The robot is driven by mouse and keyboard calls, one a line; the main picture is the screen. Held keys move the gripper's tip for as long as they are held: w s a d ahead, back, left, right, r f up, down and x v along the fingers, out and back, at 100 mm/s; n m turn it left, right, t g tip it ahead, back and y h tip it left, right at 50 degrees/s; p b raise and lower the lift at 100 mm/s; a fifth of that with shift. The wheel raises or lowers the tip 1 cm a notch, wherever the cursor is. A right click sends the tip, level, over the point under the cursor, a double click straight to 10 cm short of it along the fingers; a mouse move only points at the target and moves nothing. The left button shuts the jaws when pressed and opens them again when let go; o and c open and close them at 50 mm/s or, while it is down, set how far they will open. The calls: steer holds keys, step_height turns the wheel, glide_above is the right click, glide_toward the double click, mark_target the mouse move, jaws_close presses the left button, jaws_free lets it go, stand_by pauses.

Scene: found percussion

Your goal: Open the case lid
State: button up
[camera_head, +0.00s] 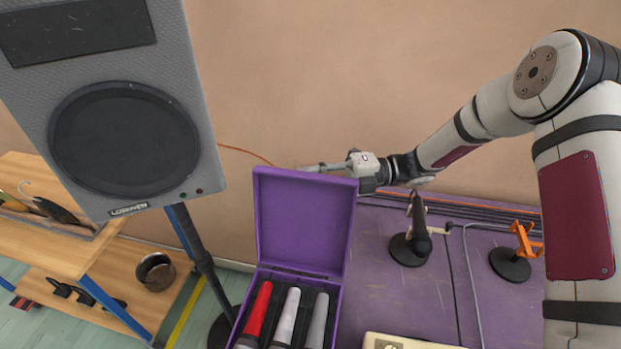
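The purple case (339,312) stands on the purple table in the lower middle of the head view. Its lid (302,222) stands up, roughly upright, at the back of the case. Inside the case lie a red, a whitish and a grey handle-like item side by side in dark slots. My gripper (312,168) is just above and behind the lid's top edge, pointing left. I cannot tell whether it touches the lid. Its fingers are small and seen from the side, so their opening is unclear. I see nothing held in it.
A large grey speaker (125,130) on a stand fills the upper left. A black microphone (419,225) on a round base and an orange clamp-like item (524,240) on another base stand right of the case. A cream box (400,342) lies at the front. Wooden shelves (50,220) are at left.

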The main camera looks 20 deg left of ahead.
mark_target(320, 186)
jaws_close()
steer(key=shift+n+h, duration=0.3)
steer(key=shift+n, duration=0.3)
steer(key=shift+s+d+r+p, duration=0.1)
steer(key=shift+s+r+p, duration=0.3)
steer(key=shift+s, duration=0.35)
steer(key=shift+s+a+r+p, duration=0.1)
steer(key=shift+s+r+p, duration=0.15)
steer(key=shift+s+p, duration=0.35)
steer(key=shift+s+d+r+p, duration=0.1)
steer(key=shift+s+r+p, duration=0.2)
steer(key=shift+s, duration=0.6)
jaws_free()
steer(key=shift+w, duration=0.1)
steer(key=shift+d, duration=0.15)
steer(key=v, duration=1.1)
steer(key=shift+d, duration=0.4)
